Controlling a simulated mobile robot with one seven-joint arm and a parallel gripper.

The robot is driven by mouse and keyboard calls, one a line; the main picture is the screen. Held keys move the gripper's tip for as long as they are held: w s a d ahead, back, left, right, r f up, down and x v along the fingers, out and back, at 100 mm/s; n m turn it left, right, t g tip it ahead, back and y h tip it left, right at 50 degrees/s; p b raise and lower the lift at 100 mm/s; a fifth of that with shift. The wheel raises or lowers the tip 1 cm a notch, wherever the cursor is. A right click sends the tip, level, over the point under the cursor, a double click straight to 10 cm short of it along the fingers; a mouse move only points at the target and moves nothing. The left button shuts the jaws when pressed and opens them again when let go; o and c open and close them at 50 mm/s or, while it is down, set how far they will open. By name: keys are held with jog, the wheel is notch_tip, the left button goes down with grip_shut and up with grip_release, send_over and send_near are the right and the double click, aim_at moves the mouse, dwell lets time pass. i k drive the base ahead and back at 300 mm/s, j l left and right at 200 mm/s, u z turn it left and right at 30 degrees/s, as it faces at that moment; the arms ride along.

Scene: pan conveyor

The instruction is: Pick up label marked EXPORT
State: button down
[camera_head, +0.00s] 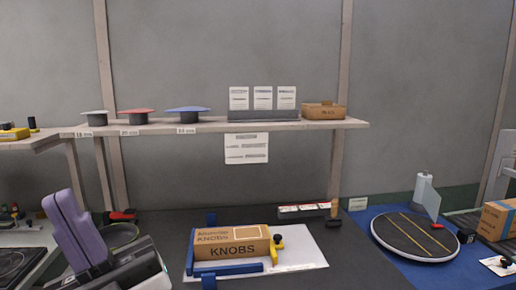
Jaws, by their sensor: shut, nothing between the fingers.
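Three white cards with small print stand side by side in a dark grey holder (263,117) on the shelf: a left card (239,97), a middle card (263,96) and a right card (287,96). Their print is too small to read, so I cannot tell which is marked EXPORT. My gripper (62,205) is at the lower left, with its purple fingers close together, shut and empty. It is well below and left of the cards, apart from them.
The shelf (345,124) also bears three lids and a small brown box (323,111). A sheet (246,149) hangs below its edge. On the dark table stand a KNOBS box (232,250) and a blue-edged fixture. A round turntable (415,238) is at right.

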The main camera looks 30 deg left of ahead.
aim_at(309, 206)
jog(key=i+l+u, duration=0.1)
jog(key=u, duration=0.35)
jog(key=l+u, duration=0.2)
jog(key=u, duration=0.3)
jog(key=i+l+u, duration=0.25)
jog(key=l, duration=0.2)
jog(key=l+u, duration=0.3)
jog(key=l, duration=0.15)
jog(key=l+u, duration=0.2)
jog(key=l, duration=0.85)
